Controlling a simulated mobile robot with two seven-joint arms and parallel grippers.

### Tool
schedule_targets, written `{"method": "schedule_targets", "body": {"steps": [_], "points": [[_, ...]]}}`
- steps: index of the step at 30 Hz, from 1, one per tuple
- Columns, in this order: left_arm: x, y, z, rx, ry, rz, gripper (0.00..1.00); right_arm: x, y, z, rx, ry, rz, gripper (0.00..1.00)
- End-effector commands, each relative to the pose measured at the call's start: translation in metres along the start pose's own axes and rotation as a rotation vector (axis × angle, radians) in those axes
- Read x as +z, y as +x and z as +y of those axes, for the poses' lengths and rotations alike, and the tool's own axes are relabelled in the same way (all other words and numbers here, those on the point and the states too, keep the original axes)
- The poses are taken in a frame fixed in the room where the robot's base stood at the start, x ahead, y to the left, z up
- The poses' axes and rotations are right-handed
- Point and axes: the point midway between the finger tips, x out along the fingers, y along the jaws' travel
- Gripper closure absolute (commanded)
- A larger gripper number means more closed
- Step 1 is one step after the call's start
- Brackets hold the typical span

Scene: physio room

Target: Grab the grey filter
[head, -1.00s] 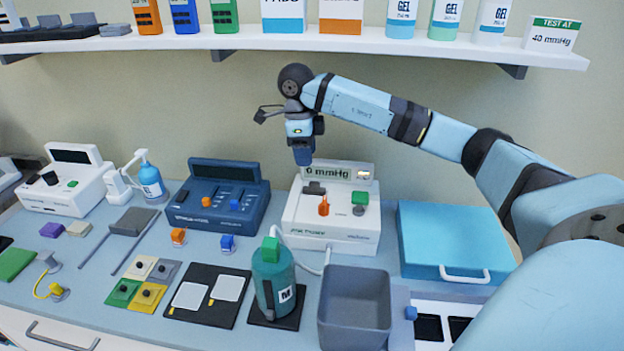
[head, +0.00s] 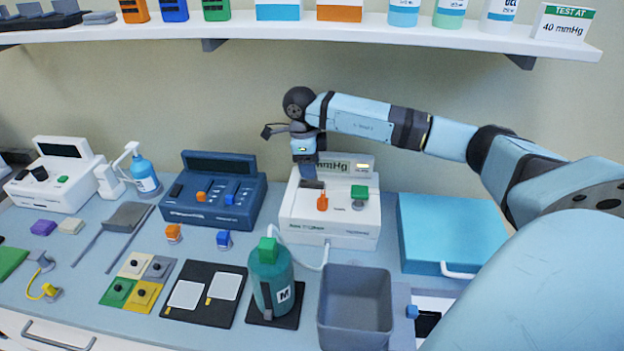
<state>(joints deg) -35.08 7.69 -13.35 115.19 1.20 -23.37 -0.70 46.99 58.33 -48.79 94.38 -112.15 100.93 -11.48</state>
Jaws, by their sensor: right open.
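A white pump unit (head: 328,222) with an mmHg display stands at the back of the counter. On its top are a dark grey block (head: 312,185), which looks like the grey filter, an orange lever (head: 322,202) and a green block (head: 359,191). My right gripper (head: 308,177) points down just above the dark grey block, in front of the left part of the display. It is open. The fingers partly hide the block, and I cannot tell whether they touch it. My left gripper is out of view.
A teal bottle (head: 270,277) and a grey bin (head: 355,312) stand in front of the pump. A blue console (head: 213,195) is to its left and a blue case (head: 450,232) to its right. A white shelf (head: 400,36) runs above.

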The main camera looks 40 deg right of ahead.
Motion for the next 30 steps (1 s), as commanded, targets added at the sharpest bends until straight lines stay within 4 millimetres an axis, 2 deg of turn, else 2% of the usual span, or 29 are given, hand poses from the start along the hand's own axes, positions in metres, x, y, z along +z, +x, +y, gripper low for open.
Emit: {"method": "schedule_targets", "body": {"steps": [3, 6, 14, 16, 20, 21, 30], "points": [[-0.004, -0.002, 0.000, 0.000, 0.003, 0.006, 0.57, -0.002, 0.018, 0.000, 0.002, 0.001, 0.002, 0.55], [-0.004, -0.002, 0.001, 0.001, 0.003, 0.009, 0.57, -0.002, 0.028, 0.000, 0.001, 0.001, 0.002, 0.55], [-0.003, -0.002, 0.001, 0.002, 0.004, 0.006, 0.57, -0.002, 0.031, 0.000, 0.000, 0.001, 0.000, 0.55], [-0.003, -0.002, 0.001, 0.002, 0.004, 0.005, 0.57, -0.002, 0.031, 0.000, 0.000, 0.001, 0.000, 0.67], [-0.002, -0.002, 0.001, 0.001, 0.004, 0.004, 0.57, -0.002, 0.031, 0.000, 0.000, 0.001, 0.000, 0.97], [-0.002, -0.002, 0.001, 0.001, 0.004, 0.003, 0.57, -0.002, 0.031, 0.000, 0.000, 0.001, 0.000, 1.00], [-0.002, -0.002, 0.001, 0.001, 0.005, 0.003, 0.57, -0.002, 0.029, 0.000, -0.001, 0.001, 0.000, 1.00]]}}
